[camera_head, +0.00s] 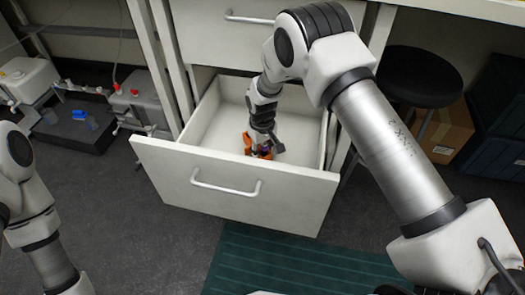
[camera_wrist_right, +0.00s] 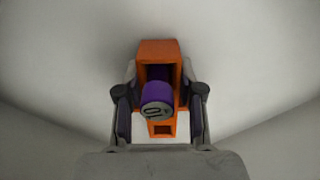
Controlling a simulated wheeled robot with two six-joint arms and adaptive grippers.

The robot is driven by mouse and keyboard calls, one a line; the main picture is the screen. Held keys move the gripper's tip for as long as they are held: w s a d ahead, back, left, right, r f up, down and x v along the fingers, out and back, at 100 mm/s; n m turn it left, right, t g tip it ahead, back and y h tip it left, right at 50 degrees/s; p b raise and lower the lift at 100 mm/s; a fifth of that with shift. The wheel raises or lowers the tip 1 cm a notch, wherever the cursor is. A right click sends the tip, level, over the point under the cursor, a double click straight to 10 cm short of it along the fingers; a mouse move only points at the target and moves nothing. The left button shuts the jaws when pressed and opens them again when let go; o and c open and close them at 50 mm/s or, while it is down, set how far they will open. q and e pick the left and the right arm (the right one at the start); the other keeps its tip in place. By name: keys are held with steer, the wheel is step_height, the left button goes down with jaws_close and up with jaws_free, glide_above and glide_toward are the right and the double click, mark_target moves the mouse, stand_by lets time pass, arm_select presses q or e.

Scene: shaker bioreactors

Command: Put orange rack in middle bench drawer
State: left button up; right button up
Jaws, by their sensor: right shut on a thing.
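The orange rack (camera_head: 247,143) is inside the open bench drawer (camera_head: 240,190), low near its floor and front part. In the right wrist view the orange rack (camera_wrist_right: 157,50) sits between the fingers of my right gripper (camera_wrist_right: 160,110), with a purple-capped tube (camera_wrist_right: 157,98) in it. My right gripper (camera_head: 262,143) reaches down into the drawer and is shut on the rack. I cannot tell if the rack touches the drawer floor. My left arm shows at the left edge of the head view, but its gripper is out of view.
A closed drawer (camera_head: 225,35) is above the open one. A black stool (camera_head: 420,78) and a cardboard box (camera_head: 447,130) stand to the right. White devices (camera_head: 140,95) stand on the floor at left. A green mat (camera_head: 300,265) lies in front.

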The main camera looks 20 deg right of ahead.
steer(key=o, duration=1.2)
steer(key=shift+r, duration=0.1)
step_height(320, 180, up, 12)
steer(key=p, duration=0.4)
steer(key=shift+p, duration=0.35)
